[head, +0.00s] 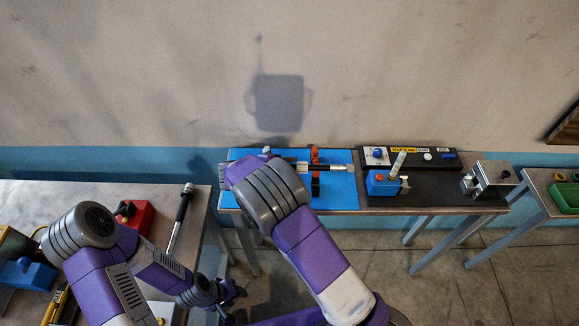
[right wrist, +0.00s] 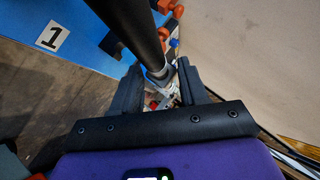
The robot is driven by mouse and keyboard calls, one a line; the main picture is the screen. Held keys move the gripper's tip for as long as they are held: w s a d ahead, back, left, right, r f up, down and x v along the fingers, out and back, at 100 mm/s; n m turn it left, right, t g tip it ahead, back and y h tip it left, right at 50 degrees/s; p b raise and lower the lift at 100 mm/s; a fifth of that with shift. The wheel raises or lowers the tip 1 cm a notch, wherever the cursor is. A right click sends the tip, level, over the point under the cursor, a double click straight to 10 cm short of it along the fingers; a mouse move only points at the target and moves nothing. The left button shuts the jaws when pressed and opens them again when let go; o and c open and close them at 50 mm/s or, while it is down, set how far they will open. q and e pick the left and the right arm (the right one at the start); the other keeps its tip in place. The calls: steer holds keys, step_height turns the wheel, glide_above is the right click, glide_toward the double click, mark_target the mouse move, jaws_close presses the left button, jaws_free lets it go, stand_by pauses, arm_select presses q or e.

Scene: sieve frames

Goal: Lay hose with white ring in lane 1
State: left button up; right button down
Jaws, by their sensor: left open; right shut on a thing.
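My right gripper (right wrist: 160,70) is shut on a dark hose (right wrist: 128,22) near its pale metallic end in the right wrist view. In the head view the hose (head: 338,168) lies across or just above the blue mat (head: 342,195), passing orange clips (head: 315,156); I cannot tell whether it is seated. The white ring is not clear. A label "1" (right wrist: 52,37) marks the mat beside the hose. In the head view my right arm hides that gripper. My left gripper (head: 230,294) is open and low, beside the left bench, away from the hose.
On the left bench (head: 160,186), another black hose (head: 181,216) with silver ends lies near a red block (head: 134,216). Right of the mat stand a blue box (head: 380,184), a control panel (head: 408,158) and a metal block (head: 490,178). A gap separates the benches.

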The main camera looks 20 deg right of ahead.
step_height(320, 180, down, 6)
steer(key=b, duration=0.3)
steer(key=shift+r+b, duration=0.15)
steer(key=shift+b, duration=0.15)
steer(key=shift+f+b, duration=0.7)
steer(key=shift+f, duration=0.75)
steer(key=shift+f, duration=0.6)
steer(key=c, duration=0.5)
jaws_free()
steer(key=v, duration=0.7)
steer(key=shift+s+a+r, duration=0.1)
steer(key=shift+a+r, duration=0.1)
